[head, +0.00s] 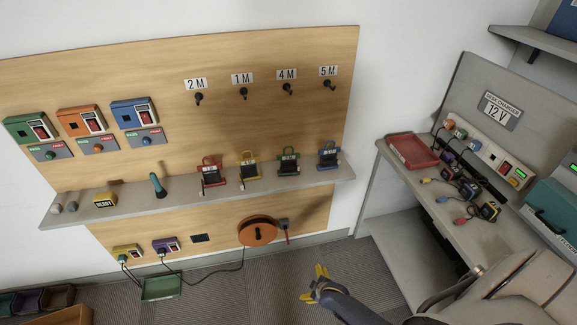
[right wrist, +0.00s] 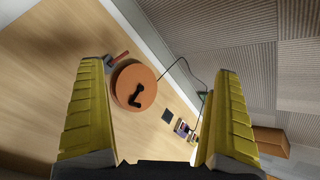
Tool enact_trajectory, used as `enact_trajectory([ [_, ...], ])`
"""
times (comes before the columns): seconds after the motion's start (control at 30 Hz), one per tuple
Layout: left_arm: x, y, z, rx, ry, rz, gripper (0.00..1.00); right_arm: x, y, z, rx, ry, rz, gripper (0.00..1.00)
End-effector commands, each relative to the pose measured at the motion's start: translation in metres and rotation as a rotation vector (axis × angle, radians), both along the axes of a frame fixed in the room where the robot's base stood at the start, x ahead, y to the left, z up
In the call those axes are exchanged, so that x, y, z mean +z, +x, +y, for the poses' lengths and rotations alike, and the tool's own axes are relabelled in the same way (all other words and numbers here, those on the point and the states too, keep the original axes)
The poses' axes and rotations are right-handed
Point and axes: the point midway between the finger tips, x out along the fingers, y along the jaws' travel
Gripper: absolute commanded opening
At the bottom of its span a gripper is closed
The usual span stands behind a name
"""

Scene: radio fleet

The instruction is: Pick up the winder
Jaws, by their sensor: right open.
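The likeliest winder is a round orange reel (head: 258,231) with a black crank on its face, on the lower wooden panel at floor level. The reel also shows in the right wrist view (right wrist: 134,87), its black crank (right wrist: 136,97) facing the camera. My right gripper (head: 312,284), with yellow fingers, is open and empty, to the right of and nearer than the reel. In the right wrist view the reel lies beyond the open fingers (right wrist: 162,72), nearer the left one and touched by neither. My left gripper is not in view.
A dark cable runs from the reel to a purple socket box (head: 166,246). A grey shelf (head: 225,192) above holds several coloured radios and a teal-handled tool (head: 158,185). A green tray (head: 161,287) is on the floor at left. A grey desk (head: 430,200) stands right.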

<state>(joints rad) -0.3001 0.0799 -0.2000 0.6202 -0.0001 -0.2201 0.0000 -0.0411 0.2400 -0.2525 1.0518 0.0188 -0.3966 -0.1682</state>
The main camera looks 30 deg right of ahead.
Motion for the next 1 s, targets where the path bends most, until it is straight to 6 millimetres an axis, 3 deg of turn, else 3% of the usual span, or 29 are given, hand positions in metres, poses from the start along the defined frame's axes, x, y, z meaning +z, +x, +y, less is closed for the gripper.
enact_trajectory([
  [0.03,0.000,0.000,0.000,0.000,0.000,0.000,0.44,0.038,0.042,-0.002,0.070,-0.061,-0.059,1.00],
  [0.1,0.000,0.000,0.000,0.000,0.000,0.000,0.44,0.086,0.086,-0.003,0.174,-0.163,-0.119,1.00],
  [0.2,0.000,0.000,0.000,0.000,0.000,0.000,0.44,0.157,0.135,-0.001,0.318,-0.329,-0.190,1.00],
  [0.3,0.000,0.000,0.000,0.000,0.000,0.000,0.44,0.225,0.169,0.003,0.452,-0.508,-0.244,1.00],
  [0.4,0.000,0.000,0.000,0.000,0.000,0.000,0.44,0.289,0.190,0.008,0.574,-0.694,-0.281,1.00],
  [0.57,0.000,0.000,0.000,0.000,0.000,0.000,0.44,0.386,0.202,0.016,0.764,-1.031,-0.298,1.00],
  [0.7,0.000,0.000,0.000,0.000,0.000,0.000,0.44,0.450,0.192,0.022,0.928,-1.337,-0.248,1.00],
  [0.83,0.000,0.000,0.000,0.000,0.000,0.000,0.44,0.481,0.176,0.024,1.062,-1.562,-0.153,1.00],
  [1.0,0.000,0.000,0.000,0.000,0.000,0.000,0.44,0.491,0.164,0.015,1.202,-1.754,-0.001,1.00],
])
